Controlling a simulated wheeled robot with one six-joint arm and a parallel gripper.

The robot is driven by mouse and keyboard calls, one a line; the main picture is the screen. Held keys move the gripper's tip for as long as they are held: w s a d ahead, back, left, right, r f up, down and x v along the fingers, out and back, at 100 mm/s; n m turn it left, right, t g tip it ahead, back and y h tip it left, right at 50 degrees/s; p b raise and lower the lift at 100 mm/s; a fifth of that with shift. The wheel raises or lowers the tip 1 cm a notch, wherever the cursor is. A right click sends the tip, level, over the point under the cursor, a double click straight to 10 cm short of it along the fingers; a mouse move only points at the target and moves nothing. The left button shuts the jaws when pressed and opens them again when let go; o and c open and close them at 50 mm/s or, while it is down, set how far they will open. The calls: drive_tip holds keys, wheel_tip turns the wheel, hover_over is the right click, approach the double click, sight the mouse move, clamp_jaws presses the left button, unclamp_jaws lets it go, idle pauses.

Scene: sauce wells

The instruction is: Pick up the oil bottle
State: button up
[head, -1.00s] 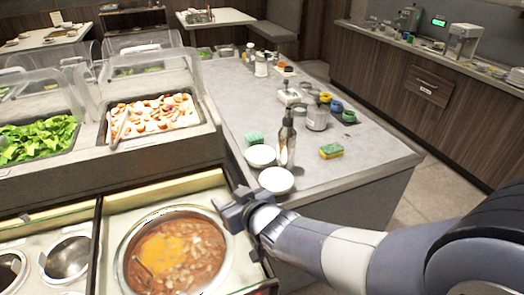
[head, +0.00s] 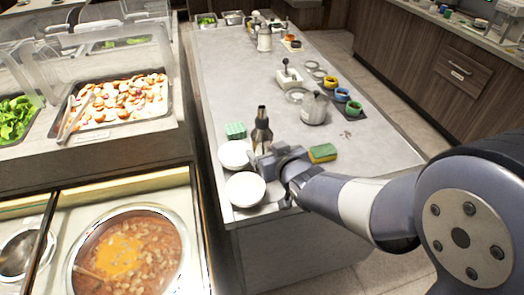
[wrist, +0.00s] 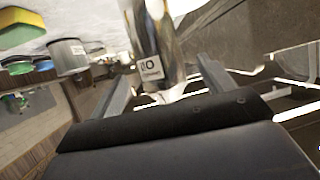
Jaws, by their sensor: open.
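The oil bottle (head: 261,131) is dark and narrow-necked, and stands on the grey counter next to two white bowls. My gripper (head: 266,158) is at its near side and hides its lower part in the head view. In the wrist view the bottle (wrist: 153,42) shows a shiny body with a small white label. It is just ahead of the two fingers (wrist: 163,85), in line with the gap between them. My gripper is open. Whether a finger touches the bottle I cannot tell.
White bowls (head: 245,189) (head: 234,154) sit close on the left. A green scrubber (head: 235,130) is behind, and a yellow-green sponge (head: 323,153) lies to the right. A metal pot (head: 314,108) stands farther back. The soup well (head: 178,228) is at the left.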

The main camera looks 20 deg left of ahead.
sight(266, 146)
drive_tip(key=shift+p+x, duration=0.7)
drive_tip(key=shift+x, duration=2.05)
drive_tip(key=shift+w+r, duration=0.1)
drive_tip(key=c, duration=1.2)
